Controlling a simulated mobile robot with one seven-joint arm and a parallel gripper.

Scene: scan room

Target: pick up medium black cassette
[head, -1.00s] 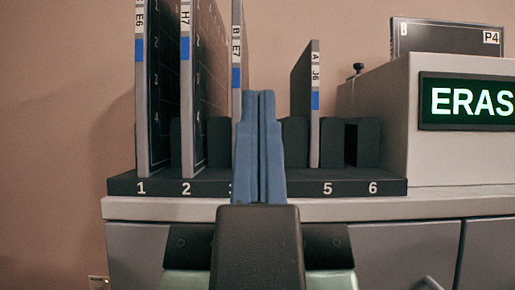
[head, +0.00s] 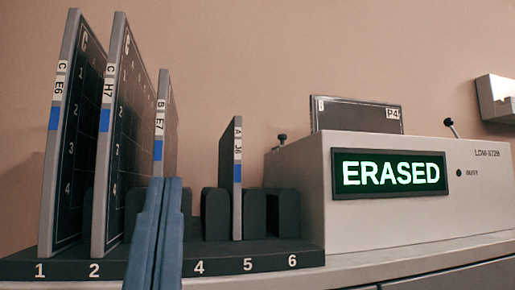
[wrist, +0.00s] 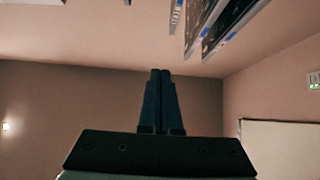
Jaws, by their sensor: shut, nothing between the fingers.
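The rack (head: 225,262) has slots numbered 1 to 6. The mid-height black cassette labelled B E7 (head: 167,115) stands upright in it, around slot 3, with a grey edge and blue mark. Two taller black cassettes, C E6 (head: 78,150) and C H7 (head: 121,120), stand at slots 1 and 2. A smaller one, A J6 (head: 236,180), stands at slot 5. My gripper (head: 172,182) is shut and empty, in front of the B E7 cassette's lower edge and hiding it; contact cannot be told. Its fingers (wrist: 160,75) are together in the wrist view, with cassette edges (wrist: 192,25) at upper right.
Right of the rack is a grey machine (head: 300,190) with a green-lit ERASED display (head: 390,173). A dark panel labelled P4 (head: 355,115) shows at its top. A small wall box (head: 497,98) is at far right. Slots 4 and 6 look empty.

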